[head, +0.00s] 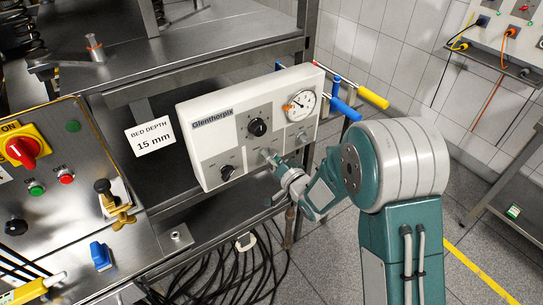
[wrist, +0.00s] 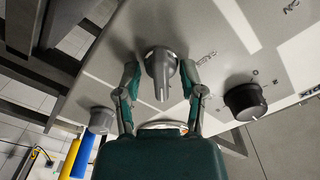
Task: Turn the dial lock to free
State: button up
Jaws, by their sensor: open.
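A white and grey Glenthorpix panel (head: 205,145) carries several knobs and a gauge. My gripper (head: 275,164) is at the panel's lower middle, partly hiding a small grey knob (head: 266,153). In the wrist view this grey knob (wrist: 162,75), with a raised bar, sits between the two open fingers of my gripper (wrist: 160,68). The fingers stand on either side of it with small gaps, and contact is not visible. A label beside the knob is too blurred to read, so I cannot tell whether this is the dial lock or its setting.
Black knobs sit at the panel's upper middle (head: 257,127) and lower left (head: 227,172). A gauge (head: 300,105) and another grey knob (head: 302,138) are at its right. Blue and yellow handles (head: 372,97) project behind. A switch console (head: 50,165) stands left; cables hang below.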

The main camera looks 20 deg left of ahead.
grip_shut()
jog(key=shift+n, duration=0.4)
jog(key=n, duration=0.3)
jog(key=shift+n, duration=0.3)
jog(key=n, duration=0.4)
jog(key=shift+s+n, duration=0.1)
jog(key=shift+n, duration=0.2)
jog(key=n, duration=0.4)
jog(key=shift+s+a+n, duration=0.15)
jog(key=shift+n, duration=2.35)
jog(key=shift+f, duration=0.1)
